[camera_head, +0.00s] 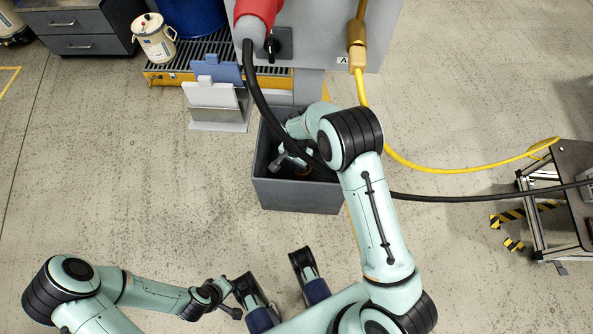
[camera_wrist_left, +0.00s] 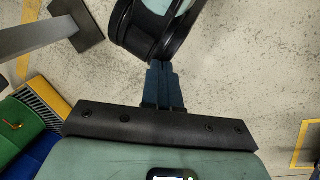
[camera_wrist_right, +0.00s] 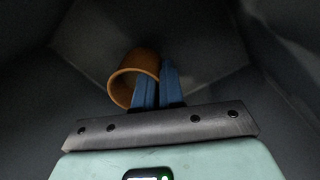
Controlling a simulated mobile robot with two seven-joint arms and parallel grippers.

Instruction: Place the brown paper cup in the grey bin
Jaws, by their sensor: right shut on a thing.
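The grey bin (camera_head: 300,197) stands on the floor in the middle of the head view, open at the top. My right arm reaches down into it. In the right wrist view my right gripper (camera_wrist_right: 158,68) is shut on the wall of the brown paper cup (camera_wrist_right: 124,84), which is tilted with its mouth partly towards the camera. Dark bin walls surround them; whether the cup touches the floor of the bin I cannot tell. In the head view only a little of the cup shows, behind my arm. My left gripper (camera_wrist_left: 162,68) is shut and empty, away from the bin.
A black hose (camera_head: 262,100) passes over the bin and under my right arm. A yellow hose (camera_head: 430,168) runs to the right. A white-and-blue stand (camera_head: 218,115) is left of the bin. A cart (camera_head: 560,200) stands at the right. Floor to the left is clear.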

